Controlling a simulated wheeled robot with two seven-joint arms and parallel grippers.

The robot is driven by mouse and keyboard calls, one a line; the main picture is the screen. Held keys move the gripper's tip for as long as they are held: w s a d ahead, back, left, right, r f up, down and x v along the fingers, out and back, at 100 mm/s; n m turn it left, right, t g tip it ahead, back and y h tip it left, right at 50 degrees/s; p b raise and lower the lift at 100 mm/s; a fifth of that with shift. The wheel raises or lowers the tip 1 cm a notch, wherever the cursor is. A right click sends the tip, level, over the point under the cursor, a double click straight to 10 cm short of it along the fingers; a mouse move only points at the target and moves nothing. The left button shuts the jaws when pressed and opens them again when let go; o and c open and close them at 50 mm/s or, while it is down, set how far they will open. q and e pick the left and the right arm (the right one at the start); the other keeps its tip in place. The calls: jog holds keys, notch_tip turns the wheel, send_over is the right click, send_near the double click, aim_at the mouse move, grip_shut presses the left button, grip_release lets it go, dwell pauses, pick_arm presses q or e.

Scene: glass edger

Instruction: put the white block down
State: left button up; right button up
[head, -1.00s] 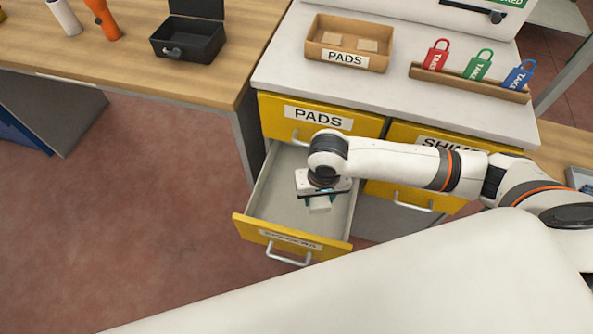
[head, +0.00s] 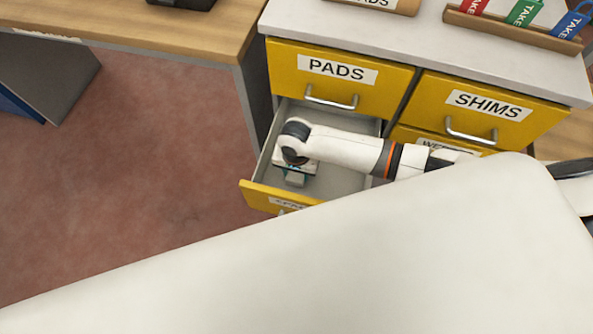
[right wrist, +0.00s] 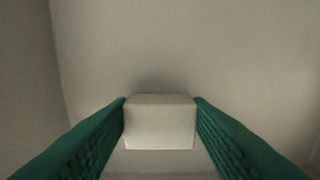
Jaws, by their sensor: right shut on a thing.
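The white block (right wrist: 160,121) sits between the two green fingers of my right gripper (right wrist: 160,118) in the right wrist view, and the gripper is shut on it. In the head view my right gripper (head: 295,176) is down inside the open lower drawer (head: 345,180), near its front left part. The block (head: 295,180) shows there only as a small pale shape under the gripper. The drawer's pale floor lies below the block; I cannot tell whether they touch. My left gripper is not in view.
The drawer's yellow front (head: 262,198) and its side walls stand close around the gripper. Above are shut drawers marked PADS (head: 338,75) and SHIMS (head: 490,108). A wooden workbench (head: 130,35) is at upper left. Open floor (head: 120,190) lies left of the drawer.

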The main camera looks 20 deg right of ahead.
aim_at(296, 174)
jog(key=shift+f, duration=0.2)
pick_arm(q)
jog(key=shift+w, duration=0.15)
pick_arm(e)
jog(key=shift+f, duration=0.15)
jog(key=o, duration=1)
jog(key=shift+c, duration=0.2)
pick_arm(q)
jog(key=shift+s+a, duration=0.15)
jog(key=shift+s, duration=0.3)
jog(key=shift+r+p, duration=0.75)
jog(key=shift+p, duration=0.05)
pick_arm(e)
notch_tip(296, 174, up, 12)
jog(key=shift+r, duration=0.2)
